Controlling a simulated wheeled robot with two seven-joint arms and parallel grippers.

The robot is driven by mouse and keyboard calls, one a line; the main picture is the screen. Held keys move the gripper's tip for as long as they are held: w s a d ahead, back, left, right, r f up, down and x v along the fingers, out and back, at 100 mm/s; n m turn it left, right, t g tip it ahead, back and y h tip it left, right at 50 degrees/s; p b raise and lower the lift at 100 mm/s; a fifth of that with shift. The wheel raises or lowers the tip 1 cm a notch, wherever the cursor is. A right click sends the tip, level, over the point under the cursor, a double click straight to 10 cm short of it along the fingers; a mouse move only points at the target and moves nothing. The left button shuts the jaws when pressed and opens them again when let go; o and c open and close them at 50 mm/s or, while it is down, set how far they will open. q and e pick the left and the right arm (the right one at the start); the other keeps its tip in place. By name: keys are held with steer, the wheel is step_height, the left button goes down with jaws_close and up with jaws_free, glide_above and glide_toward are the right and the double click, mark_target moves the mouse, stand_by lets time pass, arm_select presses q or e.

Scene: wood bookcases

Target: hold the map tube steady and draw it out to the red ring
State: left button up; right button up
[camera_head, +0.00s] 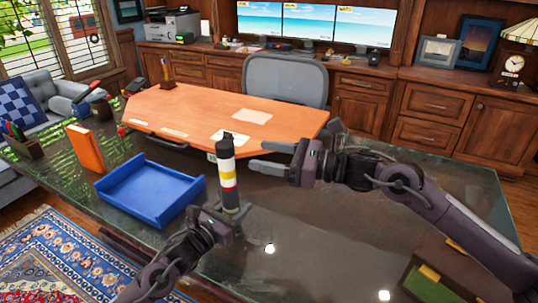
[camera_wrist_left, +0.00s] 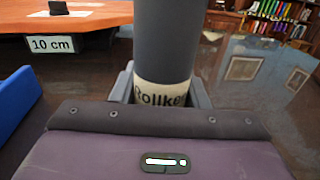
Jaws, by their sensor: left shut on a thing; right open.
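The map tube (camera_head: 226,165) stands nearly upright above the dark glossy tabletop, with a black top, a white band, a yellow band and a red ring (camera_head: 230,187) on it. My left gripper (camera_head: 231,212) is shut on its lower part, below the red ring. In the left wrist view the dark grey tube (camera_wrist_left: 163,45) rises between the fingers, with a cream lettered label low on it, partly hidden. My right gripper (camera_head: 270,157) is open and empty, its fingers pointing left at the tube's upper part, apparently apart from it.
A blue tray (camera_head: 128,192) lies left of the tube, with an orange book (camera_head: 87,149) beyond it. An orange-topped desk (camera_head: 190,104) is behind; its edge carries a "10 cm" tag (camera_wrist_left: 52,44). A dark box with green (camera_head: 455,262) stands at the lower right. The tabletop between is clear.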

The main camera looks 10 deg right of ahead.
stand_by(0.3)
arm_select(q)
steer(key=o, duration=1.2)
steer(key=shift+c, duration=0.2)
